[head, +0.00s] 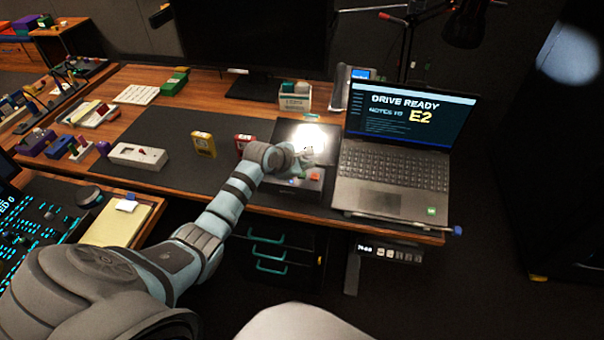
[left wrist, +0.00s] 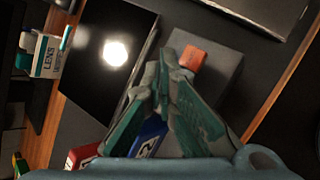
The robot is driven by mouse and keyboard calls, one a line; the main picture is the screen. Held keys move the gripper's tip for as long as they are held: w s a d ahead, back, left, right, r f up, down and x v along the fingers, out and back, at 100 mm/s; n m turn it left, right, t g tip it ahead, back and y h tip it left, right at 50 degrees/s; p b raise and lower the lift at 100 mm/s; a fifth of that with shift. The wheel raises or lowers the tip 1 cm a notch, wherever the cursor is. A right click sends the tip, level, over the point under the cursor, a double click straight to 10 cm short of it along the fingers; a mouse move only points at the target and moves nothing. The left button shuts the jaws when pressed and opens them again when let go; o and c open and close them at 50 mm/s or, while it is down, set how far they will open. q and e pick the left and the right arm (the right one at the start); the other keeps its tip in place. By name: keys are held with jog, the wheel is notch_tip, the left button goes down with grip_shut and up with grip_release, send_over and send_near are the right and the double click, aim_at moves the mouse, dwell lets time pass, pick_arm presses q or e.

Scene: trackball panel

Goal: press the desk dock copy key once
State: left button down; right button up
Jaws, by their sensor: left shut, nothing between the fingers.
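The desk dock looks like a dark grey box (head: 311,188) at the desk's front edge, left of the laptop. An orange-red key (head: 315,177) shows on its top, with small green and blue spots beside it. No key label is readable. In the left wrist view the orange key (left wrist: 192,58) sits on the grey box (left wrist: 218,72). My left gripper (head: 304,153) is shut and empty over the dock. In the left wrist view its fingertips (left wrist: 173,62) appear just beside the orange key; I cannot tell whether they touch it. The gripper hides part of the dock. My right gripper is not in view.
An open laptop (head: 390,185) reading "DRIVE READY" stands right of the dock. A dark glossy panel (left wrist: 95,55) with a bright glare lies behind it. Yellow (head: 203,144) and red (head: 242,142) cartridges stand to the left. A blue block (left wrist: 150,137) is near the fingers.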

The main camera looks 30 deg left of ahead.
aim_at(304, 175)
pick_arm(q)
jog(key=shift+f, duration=0.15)
jog(key=shift+f, duration=0.25)
jog(key=shift+f, duration=0.45)
dwell(0.6)
jog(key=shift+r, duration=0.1)
jog(key=shift+r+p, duration=0.8)
jog(key=shift+p, duration=0.55)
notch_tip(304, 175, up, 5)
jog(key=p, duration=0.6)
